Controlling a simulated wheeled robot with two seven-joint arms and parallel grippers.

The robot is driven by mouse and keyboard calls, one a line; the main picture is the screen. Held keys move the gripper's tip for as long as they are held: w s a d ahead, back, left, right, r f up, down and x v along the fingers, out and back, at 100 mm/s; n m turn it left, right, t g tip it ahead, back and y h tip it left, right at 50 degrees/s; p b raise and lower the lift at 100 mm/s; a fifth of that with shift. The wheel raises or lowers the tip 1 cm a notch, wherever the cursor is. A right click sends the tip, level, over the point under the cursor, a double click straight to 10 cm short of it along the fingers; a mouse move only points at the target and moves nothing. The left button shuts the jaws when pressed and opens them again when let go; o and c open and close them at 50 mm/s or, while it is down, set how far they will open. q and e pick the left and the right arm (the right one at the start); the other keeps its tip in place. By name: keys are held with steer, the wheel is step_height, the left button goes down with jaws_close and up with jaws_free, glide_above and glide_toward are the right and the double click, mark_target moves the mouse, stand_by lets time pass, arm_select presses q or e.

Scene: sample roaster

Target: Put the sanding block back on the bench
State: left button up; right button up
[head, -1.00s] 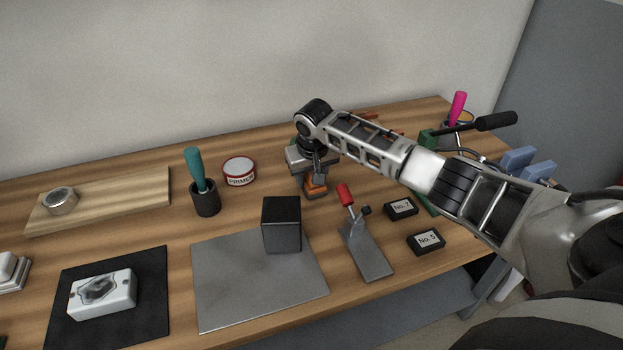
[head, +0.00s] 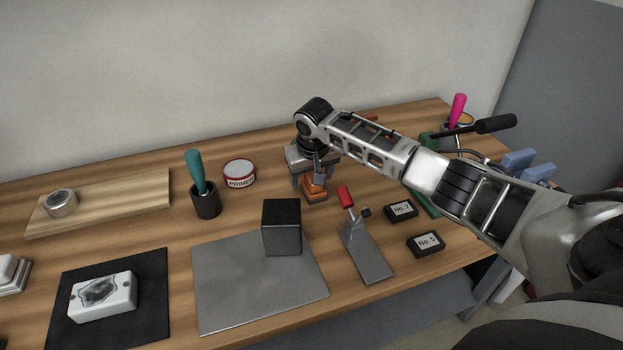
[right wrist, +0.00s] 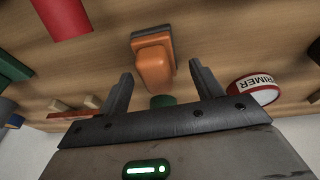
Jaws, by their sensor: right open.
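The sanding block (head: 314,190) has an orange top on a dark grey base and sits on the wooden bench (head: 226,222). It also shows in the right wrist view (right wrist: 155,62), just beyond the fingertips and lined up with the gap between them. My right gripper (head: 308,181) is open above and behind the block, pointing down at the bench. Its two fingers also show apart in the right wrist view (right wrist: 162,82), with nothing gripped. The wrist hides part of the space behind the block. My left gripper is not in view.
A primer tin (head: 239,174) and a cup (head: 205,203) with a teal-handled tool stand left of the block. A dark cube (head: 281,228) stands on a grey mat (head: 230,300) in front. A red-handled tool (head: 365,250) and labelled black boxes (head: 401,210) lie to the right.

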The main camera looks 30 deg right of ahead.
mark_target(313, 195)
steer(key=p+v, duration=0.1)
steer(key=v, duration=0.8)
steer(key=shift+r, duration=0.3)
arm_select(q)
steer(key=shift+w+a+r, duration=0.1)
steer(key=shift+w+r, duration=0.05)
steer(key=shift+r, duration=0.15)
arm_select(e)
steer(key=shift+s+a+r, duration=0.1)
steer(key=shift+s+r, duration=0.05)
steer(key=shift+r, duration=0.1)
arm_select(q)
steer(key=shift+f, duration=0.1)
